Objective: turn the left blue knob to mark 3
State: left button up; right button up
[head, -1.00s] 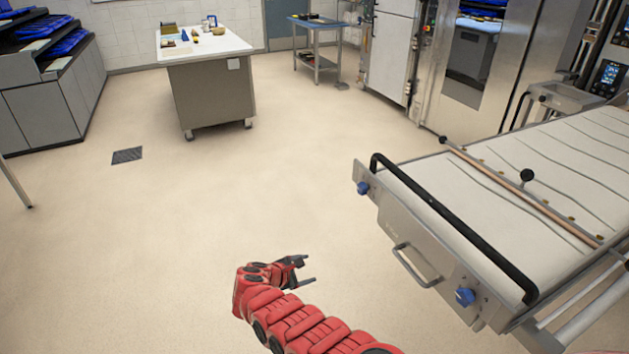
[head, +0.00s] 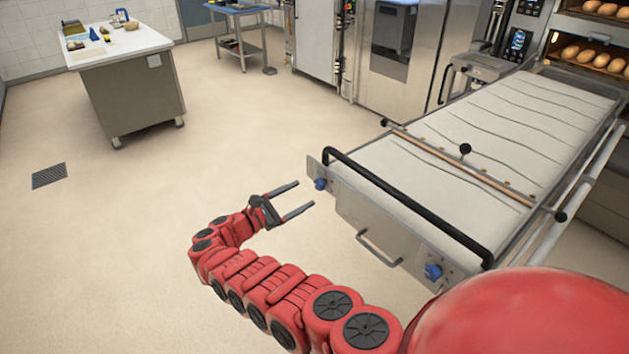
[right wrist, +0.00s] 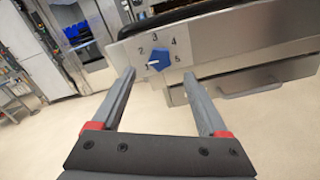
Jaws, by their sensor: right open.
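The left blue knob (head: 320,184) sits on the left end of the metal front panel of the loader. In the right wrist view the same knob (right wrist: 158,60) has marks 1 to 5 around it, with 3 at the top. Its small pale pointer appears to face left, near mark 1. My right gripper (head: 305,194) is open and empty, its fingers aimed at the knob and a short way from it. In the wrist view the knob shows between the fingertips (right wrist: 159,73). My left gripper is out of view.
A second blue knob (head: 433,271) is on the panel's right end. A metal handle (head: 379,248) sticks out between the knobs, and a black bar (head: 405,205) runs above. A white-topped table (head: 120,45) stands at back left. The floor to the left is clear.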

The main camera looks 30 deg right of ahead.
aim_at(316, 186)
jog(key=d, duration=0.6)
jog(key=shift+w+d, duration=0.1)
jog(key=shift+w, duration=0.2)
grip_shut()
